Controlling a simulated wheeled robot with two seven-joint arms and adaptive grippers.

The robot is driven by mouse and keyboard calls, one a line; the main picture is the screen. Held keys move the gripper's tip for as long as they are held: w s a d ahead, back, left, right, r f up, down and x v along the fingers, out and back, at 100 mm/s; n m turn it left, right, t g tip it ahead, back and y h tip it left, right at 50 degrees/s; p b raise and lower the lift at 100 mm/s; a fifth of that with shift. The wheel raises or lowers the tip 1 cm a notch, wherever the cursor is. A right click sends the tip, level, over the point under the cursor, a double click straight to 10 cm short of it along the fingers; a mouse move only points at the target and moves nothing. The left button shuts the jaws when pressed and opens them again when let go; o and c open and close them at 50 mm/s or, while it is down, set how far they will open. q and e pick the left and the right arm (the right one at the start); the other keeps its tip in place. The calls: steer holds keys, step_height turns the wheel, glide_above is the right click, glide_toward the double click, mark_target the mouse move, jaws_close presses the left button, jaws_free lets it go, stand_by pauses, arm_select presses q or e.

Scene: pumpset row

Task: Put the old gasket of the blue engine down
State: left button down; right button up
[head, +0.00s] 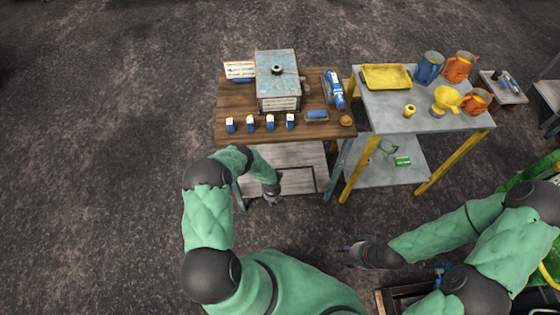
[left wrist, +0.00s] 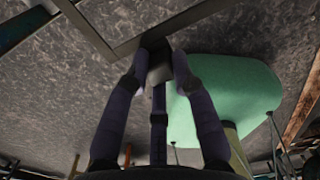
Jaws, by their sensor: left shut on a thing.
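My left gripper (head: 271,198) is in front of the wooden table, low near its lower shelf. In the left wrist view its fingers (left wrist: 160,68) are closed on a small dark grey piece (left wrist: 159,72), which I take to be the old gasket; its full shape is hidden. In the head view the gasket is too small to make out. My right gripper (head: 350,253) is over the floor, apart from the tables, and whether it is open is unclear. I cannot tell which thing is the blue engine.
The wooden table (head: 235,128) bears a blue-grey metal box (head: 277,65), several small blue-and-white boxes and a blue bottle (head: 334,90). A grey table (head: 385,112) to its right carries a yellow tray (head: 386,77), jugs and a funnel (head: 446,99). Open floor lies left.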

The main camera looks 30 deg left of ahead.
arm_select(q)
steer(key=w+a+f+b, duration=0.2)
steer(key=w+f+b, duration=0.1)
steer(key=w, duration=0.1)
steer(key=w+a+f+b, duration=0.2)
steer(key=w+f+b, duration=0.1)
steer(key=w, duration=0.1)
steer(key=w+a+f+b, duration=0.2)
steer(key=w+f+b, duration=0.1)
steer(key=w+b, duration=0.1)
steer(key=shift+f, duration=0.15)
steer(key=shift+w+a+f+b, duration=0.2)
steer(key=shift+f+b, duration=0.2)
steer(key=shift+b, duration=0.05)
step_height(320, 180, down, 3)
steer(key=shift+r+b, duration=0.1)
steer(key=shift+b, duration=0.65)
steer(key=c, duration=1)
jaws_free()
steer(key=shift+c, duration=0.2)
